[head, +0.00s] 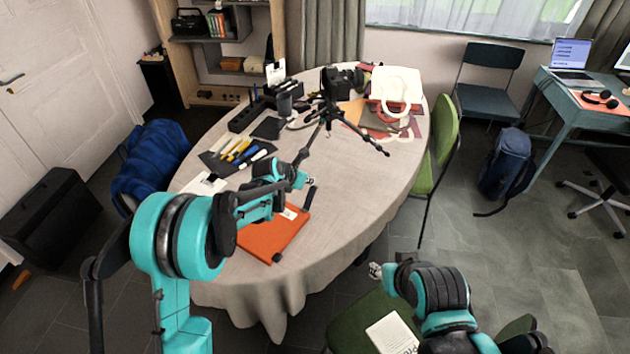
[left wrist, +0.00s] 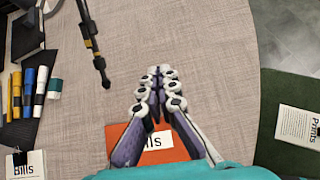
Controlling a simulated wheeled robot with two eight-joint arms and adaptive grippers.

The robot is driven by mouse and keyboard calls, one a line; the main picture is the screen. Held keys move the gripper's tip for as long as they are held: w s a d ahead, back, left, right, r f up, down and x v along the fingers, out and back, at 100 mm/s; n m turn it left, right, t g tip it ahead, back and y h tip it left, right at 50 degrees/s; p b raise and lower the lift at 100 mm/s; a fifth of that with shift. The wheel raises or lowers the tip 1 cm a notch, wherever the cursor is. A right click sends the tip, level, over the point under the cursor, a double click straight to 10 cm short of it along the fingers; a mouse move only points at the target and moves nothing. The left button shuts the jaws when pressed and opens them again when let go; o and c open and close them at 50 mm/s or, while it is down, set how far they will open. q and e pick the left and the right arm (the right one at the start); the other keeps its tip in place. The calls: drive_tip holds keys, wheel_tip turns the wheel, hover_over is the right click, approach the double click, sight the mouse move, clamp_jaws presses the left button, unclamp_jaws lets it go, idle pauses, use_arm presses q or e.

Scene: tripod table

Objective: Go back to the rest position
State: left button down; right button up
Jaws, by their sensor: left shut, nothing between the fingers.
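My left gripper (head: 303,180) is shut and empty over the round table (head: 360,190), above the far part of an orange folder (head: 268,240). In the left wrist view its fingertips (left wrist: 160,72) meet, with the folder (left wrist: 180,151) and its label partly hidden behind the fingers. My right arm comes in at the bottom right. Its gripper (head: 375,270) shows only as a small pale tip past the table's near right edge, in front of the green chair seat; its finger state is unclear.
A camera on a black tripod (head: 333,112) stands beyond my left gripper, one leg close to it. Markers (head: 240,150) and a white card (head: 204,184) lie to the left. A paper (head: 392,334) lies on the near green chair.

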use_arm(q)
drive_tip(key=shift+w+d+r+p, duration=1)
drive_tip(key=shift+r+p, duration=0.6)
drive_tip(key=shift+r, duration=3.45)
drive_tip(key=s+a+r+m+y, duration=0.1)
drive_tip(key=s+a+r+m, duration=0.6)
drive_tip(key=s, duration=0.2)
drive_tip(key=s+a+r+m+y, duration=0.1)
drive_tip(key=s+a+m, duration=0.5)
drive_tip(key=s, duration=0.4)
drive_tip(key=s+a+r+m+y, duration=0.15)
drive_tip(key=s+a+m, duration=0.25)
drive_tip(key=s+m, duration=0.55)
drive_tip(key=s+a+f+m+y, duration=0.1)
drive_tip(key=s+a+f+m, duration=0.1)
drive_tip(key=s, duration=0.4)
drive_tip(key=s+a+f+m, duration=0.2)
drive_tip(key=s+f+m, duration=0.1)
drive_tip(key=s, duration=0.3)
drive_tip(key=shift+f+m+y, duration=0.3)
drive_tip(key=shift+m+y, duration=0.05)
drive_tip(key=shift+m, duration=0.3)
use_arm(e)
drive_tip(key=r, duration=0.3)
drive_tip(key=shift+s+d+r, duration=0.15)
drive_tip(key=shift+s+r, duration=0.1)
drive_tip(key=shift+r, duration=0.1)
